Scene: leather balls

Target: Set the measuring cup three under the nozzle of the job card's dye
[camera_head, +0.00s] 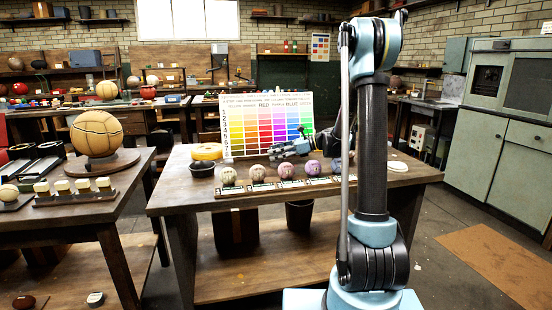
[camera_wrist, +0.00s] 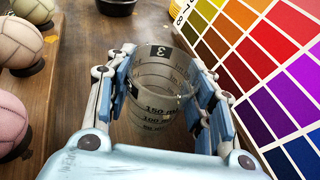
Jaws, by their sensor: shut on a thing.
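The clear measuring cup (camera_wrist: 155,100) with a black "3" label and printed volume marks is in the wrist view, its rim toward the camera. My gripper (camera_wrist: 160,62) is shut on it, with blue fingers against its left and right sides. It looks empty. Whether its base touches the wooden table is unclear. In the head view my gripper (camera_head: 288,149) is over the middle table (camera_head: 190,195), in front of the colour chart (camera_head: 262,125); the cup is too small to make out there. I cannot pick out the job card or the dye nozzles.
A row of pale to purple balls, including a cream one (camera_head: 228,176) and a purple one (camera_head: 314,168), lines the table's front edge. A black bowl (camera_head: 202,169) and yellow ring (camera_head: 207,152) are at its left. The side table (camera_head: 100,205) bears a large ball (camera_head: 97,133).

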